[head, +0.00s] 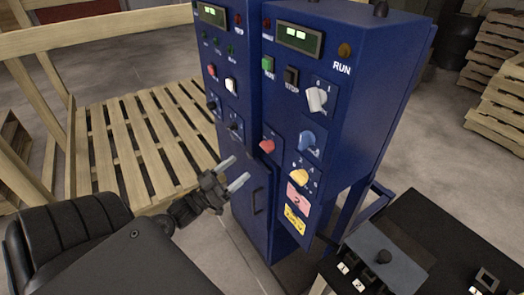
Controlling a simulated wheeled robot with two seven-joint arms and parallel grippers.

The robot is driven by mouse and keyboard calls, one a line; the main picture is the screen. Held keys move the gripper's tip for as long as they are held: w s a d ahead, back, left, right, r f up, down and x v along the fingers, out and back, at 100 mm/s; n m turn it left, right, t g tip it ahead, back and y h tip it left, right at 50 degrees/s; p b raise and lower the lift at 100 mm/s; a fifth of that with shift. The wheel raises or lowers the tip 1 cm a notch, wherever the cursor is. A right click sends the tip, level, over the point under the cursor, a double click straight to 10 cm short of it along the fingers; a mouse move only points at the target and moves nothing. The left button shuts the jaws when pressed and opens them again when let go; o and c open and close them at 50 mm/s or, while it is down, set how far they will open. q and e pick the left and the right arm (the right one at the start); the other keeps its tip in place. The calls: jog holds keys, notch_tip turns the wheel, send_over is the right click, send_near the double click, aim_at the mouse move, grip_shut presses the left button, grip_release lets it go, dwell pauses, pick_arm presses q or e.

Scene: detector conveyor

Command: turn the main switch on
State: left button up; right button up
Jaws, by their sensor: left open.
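The blue control cabinet (372,95) stands in the middle of the head view. Its right panel carries a white rotary knob (317,99), tilted on a small marked plate, with a blue knob (306,140) and a yellow knob (299,175) below it. The labels are too small to tell which knob is the main switch. My left gripper (242,167) is open and empty, with its two pale fingers apart in front of the lower left cabinet, below and left of the knobs. My right gripper is not in view.
A green button (268,65) and a dark STOP button (291,77) sit beside the white knob. A wooden pallet (130,135) lies at left. A dark bench (440,240) with a grey switch box (388,252) stands at lower right. Stacked pallets (497,60) are at far right.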

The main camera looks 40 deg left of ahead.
aim_at(263, 148)
pick_arm(q)
jog(key=p+x, duration=0.3)
jog(key=x, duration=0.6)
jog(key=shift+w+r, duration=0.1)
jog(key=shift+w, duration=0.2)
jog(key=shift+w+d+r, duration=0.1)
jog(key=shift+w+d, duration=0.1)
jog(key=shift+w, duration=0.2)
